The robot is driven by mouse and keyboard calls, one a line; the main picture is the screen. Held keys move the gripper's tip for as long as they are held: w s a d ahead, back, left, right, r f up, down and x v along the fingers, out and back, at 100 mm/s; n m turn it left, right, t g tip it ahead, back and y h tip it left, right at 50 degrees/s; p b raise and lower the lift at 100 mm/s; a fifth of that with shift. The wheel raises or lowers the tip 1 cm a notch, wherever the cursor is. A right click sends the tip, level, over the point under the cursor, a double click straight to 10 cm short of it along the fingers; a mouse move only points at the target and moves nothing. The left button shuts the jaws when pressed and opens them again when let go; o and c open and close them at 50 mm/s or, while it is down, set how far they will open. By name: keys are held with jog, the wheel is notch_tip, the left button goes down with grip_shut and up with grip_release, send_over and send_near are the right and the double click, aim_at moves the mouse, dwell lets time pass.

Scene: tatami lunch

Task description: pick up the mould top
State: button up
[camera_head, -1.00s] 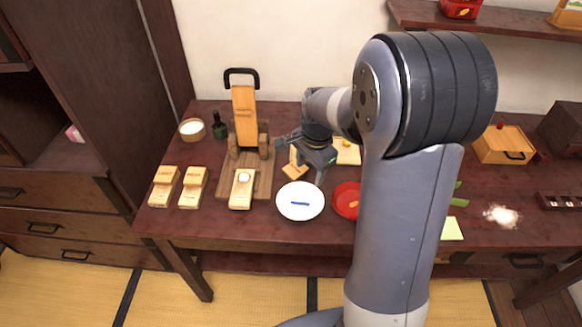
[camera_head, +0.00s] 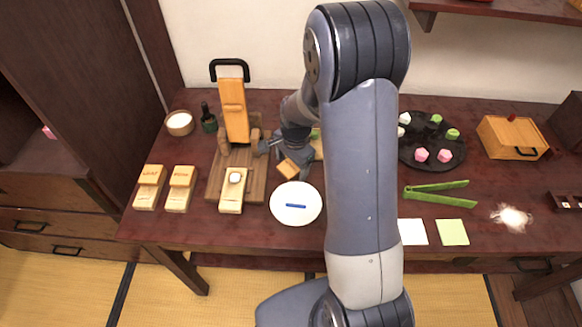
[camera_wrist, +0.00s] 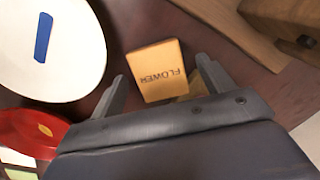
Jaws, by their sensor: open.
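A small light-wood block marked FLOWER, which looks like the mould top (camera_wrist: 158,72), lies just ahead of my open fingers in the wrist view. In the head view the mould top (camera_head: 288,169) is right beside my gripper (camera_head: 280,152), near the white plate. In the wrist view my gripper (camera_wrist: 162,70) has a finger on each side of the block's near end, with nothing clamped. A yellowish piece shows partly beneath the block's near edge, mostly hidden by my gripper.
A white plate (camera_head: 295,215) with a blue strip is close by. A red dish (camera_wrist: 30,130) sits beside it. A wooden press (camera_head: 234,110) on a board stands left. Two wooden moulds (camera_head: 150,188) (camera_head: 181,188) lie further left. A dark round tray (camera_head: 432,163) is at right.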

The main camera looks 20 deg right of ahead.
jog(key=shift+c, duration=0.2)
jog(key=c, duration=1)
